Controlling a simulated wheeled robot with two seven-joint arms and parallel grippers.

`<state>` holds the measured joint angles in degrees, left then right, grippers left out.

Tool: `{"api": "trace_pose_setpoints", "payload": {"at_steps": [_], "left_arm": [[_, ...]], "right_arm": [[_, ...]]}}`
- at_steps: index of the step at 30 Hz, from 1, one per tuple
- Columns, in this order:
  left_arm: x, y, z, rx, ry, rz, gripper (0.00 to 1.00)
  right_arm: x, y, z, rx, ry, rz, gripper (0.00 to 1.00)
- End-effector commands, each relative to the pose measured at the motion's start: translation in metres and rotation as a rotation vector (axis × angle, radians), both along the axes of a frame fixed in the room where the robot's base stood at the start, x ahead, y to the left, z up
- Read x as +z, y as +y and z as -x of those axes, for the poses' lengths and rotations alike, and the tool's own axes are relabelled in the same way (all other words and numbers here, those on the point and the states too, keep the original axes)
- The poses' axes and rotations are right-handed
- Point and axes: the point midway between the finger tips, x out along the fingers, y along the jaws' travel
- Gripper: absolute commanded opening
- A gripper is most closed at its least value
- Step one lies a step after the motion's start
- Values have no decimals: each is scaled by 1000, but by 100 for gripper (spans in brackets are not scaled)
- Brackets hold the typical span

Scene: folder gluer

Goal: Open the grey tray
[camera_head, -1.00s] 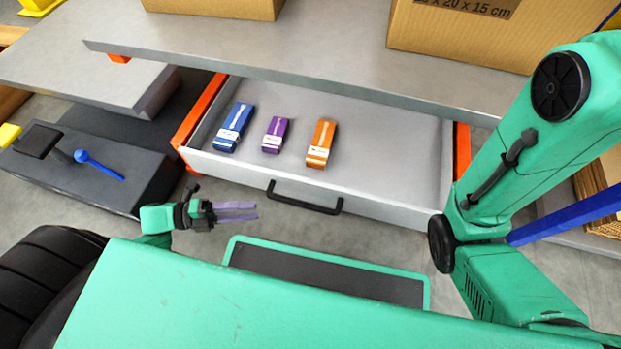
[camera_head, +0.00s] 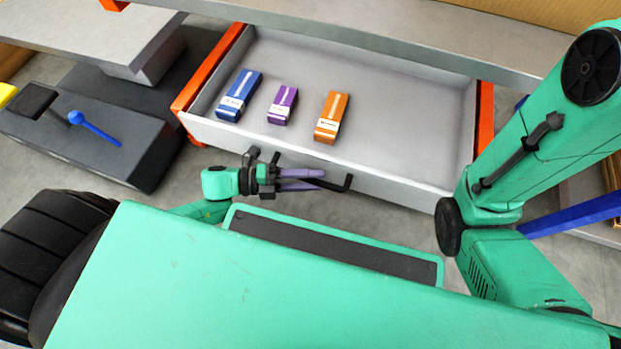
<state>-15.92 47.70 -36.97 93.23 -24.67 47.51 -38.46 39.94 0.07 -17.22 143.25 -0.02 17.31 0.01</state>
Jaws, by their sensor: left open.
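The grey tray (camera_head: 400,184) is a drawer that stands pulled out from under a grey worktop, with its inside visible. Its black bar handle (camera_head: 346,183) is on the front face. My left gripper (camera_head: 319,180) is open at the handle, its purple fingers overlapping the handle's left and middle part. I cannot tell whether the fingers touch the bar. In the tray lie a blue box (camera_head: 238,95), a purple box (camera_head: 282,104) and an orange box (camera_head: 331,117). My right arm shows at the right, but its gripper is out of view.
Orange rails (camera_head: 484,122) flank the tray. The grey worktop (camera_head: 400,42) overhangs its back. A dark block (camera_head: 150,150) with a blue tool (camera_head: 95,128) on it stands at the left. Bare floor (camera_head: 385,218) lies in front of the tray. A blue bar (camera_head: 575,213) is at the right.

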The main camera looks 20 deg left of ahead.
Motion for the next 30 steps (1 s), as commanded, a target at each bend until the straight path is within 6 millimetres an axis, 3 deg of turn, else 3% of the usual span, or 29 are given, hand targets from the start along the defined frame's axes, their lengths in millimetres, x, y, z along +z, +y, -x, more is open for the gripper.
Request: {"api": "trace_pose_setpoints", "payload": {"at_steps": [2,5,6,30], "left_arm": [[0,0,0,0,0,0,46],[0,1,0,0,0,0,8],[0,1,0,0,0,0,0],[0,1,0,1,0,-1,0]], "right_arm": [[0,0,0,0,-1,0,50],[0,0,0,0,-1,0,50],[0,0,0,0,-1,0,50],[0,0,0,0,0,-1,50]]}}
